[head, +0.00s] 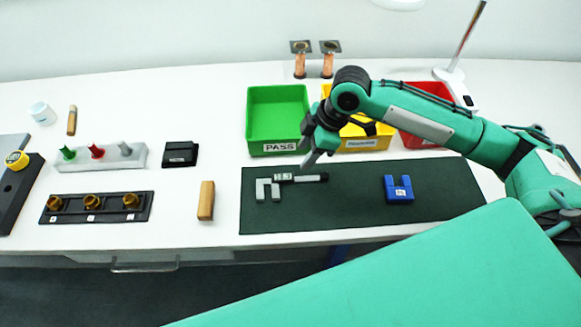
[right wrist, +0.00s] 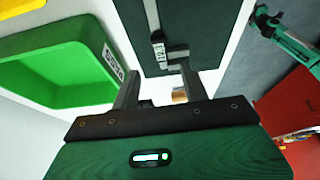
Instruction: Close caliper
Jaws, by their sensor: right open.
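The caliper (head: 284,178) lies on the left part of the dark green mat (head: 340,212). It has a grey beam, a small display and two jaws pointing toward the table's front edge, with a gap between them. In the right wrist view the caliper (right wrist: 159,50) shows beyond the fingertips. My right gripper (head: 310,152) is above and behind the caliper, apart from it. In the right wrist view the gripper (right wrist: 160,82) has its two fingers spread with nothing held between them. My left gripper is not seen in the head view.
A blue block with a slot (head: 398,189) lies on the mat's right. Green (head: 278,117), yellow (head: 365,147) and red (head: 423,142) bins stand behind the mat. A wooden block (head: 206,200) lies left of it. The mat's middle is clear.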

